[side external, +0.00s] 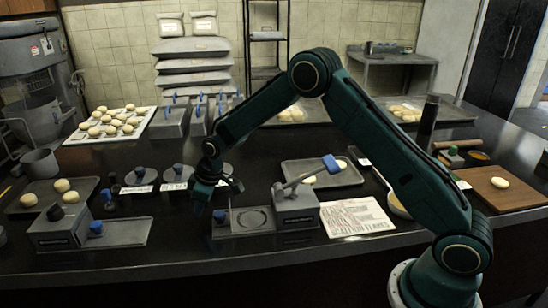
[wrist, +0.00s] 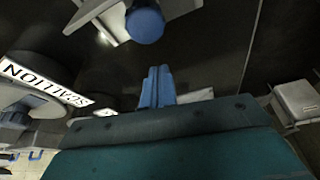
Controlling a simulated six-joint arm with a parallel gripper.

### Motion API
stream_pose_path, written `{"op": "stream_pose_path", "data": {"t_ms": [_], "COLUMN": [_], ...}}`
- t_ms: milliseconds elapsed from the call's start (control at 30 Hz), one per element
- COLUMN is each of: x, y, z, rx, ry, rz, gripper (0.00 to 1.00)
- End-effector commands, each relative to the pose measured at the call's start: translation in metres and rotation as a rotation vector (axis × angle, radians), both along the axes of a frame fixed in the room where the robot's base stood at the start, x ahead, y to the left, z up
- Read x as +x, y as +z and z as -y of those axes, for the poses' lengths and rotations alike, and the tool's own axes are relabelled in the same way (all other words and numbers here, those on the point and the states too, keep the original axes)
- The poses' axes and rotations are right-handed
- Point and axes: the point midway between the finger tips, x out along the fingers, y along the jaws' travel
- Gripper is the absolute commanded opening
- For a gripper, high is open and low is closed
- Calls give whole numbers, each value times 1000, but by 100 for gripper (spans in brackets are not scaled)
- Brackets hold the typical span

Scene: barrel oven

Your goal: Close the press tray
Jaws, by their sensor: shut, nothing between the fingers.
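The press (side external: 295,205) is a grey box with a raised lever ending in a blue handle (side external: 331,163). Its flat grey tray (side external: 255,228) sticks out to the left, with a round ring on top. My gripper (side external: 220,215) points down at the tray's left end. The blue fingers also show in the wrist view (wrist: 157,87), closed together with nothing between them. I cannot tell whether they touch the tray. A blue knob (wrist: 145,25) on a grey part shows at the top of the wrist view.
Left of my gripper stands another grey box (side external: 62,232) with a flat plate and a blue knob (side external: 96,228). Round lidded containers with labels (side external: 175,176) stand behind. A printed sheet (side external: 356,218) lies right of the press.

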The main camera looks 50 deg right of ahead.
Motion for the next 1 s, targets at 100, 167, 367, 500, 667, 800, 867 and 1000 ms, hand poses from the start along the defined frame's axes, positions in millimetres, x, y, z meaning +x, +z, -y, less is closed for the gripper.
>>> {"op": "stream_pose_path", "data": {"t_ms": [100,167,367,500,667,800,867,1000], "x": [-9,-13,-22,-24,-24,-24,-25,-30], "y": [0,0,0,0,0,0,0,0], "z": [6,8,14,16,16,16,16,23], "rx": [0,0,0,0,0,0,0,0], "ry": [0,-1,0,1,1,1,0,-2], "rz": [-1,-2,-1,-1,-1,-1,-1,-1], "gripper": [0,0,0,0,0,0,0,0]}}
